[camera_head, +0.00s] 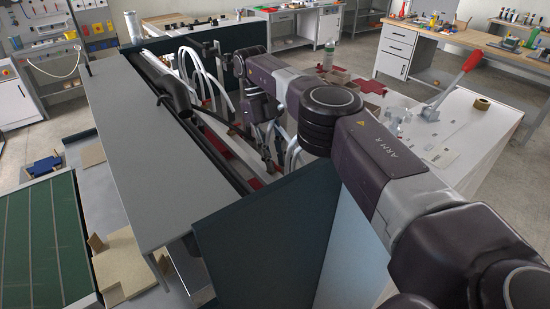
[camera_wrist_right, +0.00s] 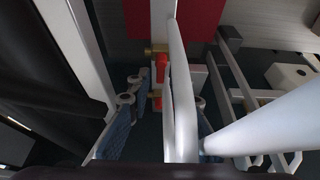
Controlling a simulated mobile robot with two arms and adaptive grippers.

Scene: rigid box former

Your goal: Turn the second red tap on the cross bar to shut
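In the right wrist view a red tap handle (camera_wrist_right: 162,70) sits by brass fittings (camera_wrist_right: 154,48). A smaller red piece (camera_wrist_right: 158,103) shows below it; I cannot tell whether it is a separate tap. A white tube (camera_wrist_right: 182,95) crosses in front and hides part of them. My right gripper (camera_wrist_right: 162,105) is open, one finger left of the red parts and the other to their right; contact cannot be seen. In the head view my right gripper (camera_head: 270,155) reaches down among white hoses, where the taps and bar cannot be made out. My left gripper is not in view.
White hoses (camera_head: 205,75) rise close to my right arm. A dark blue panel (camera_head: 265,235) and a long grey top (camera_head: 140,140) border the machine. A red lever press (camera_head: 450,90) stands on the white bench at right. A red panel (camera_wrist_right: 198,18) shows in the wrist view.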

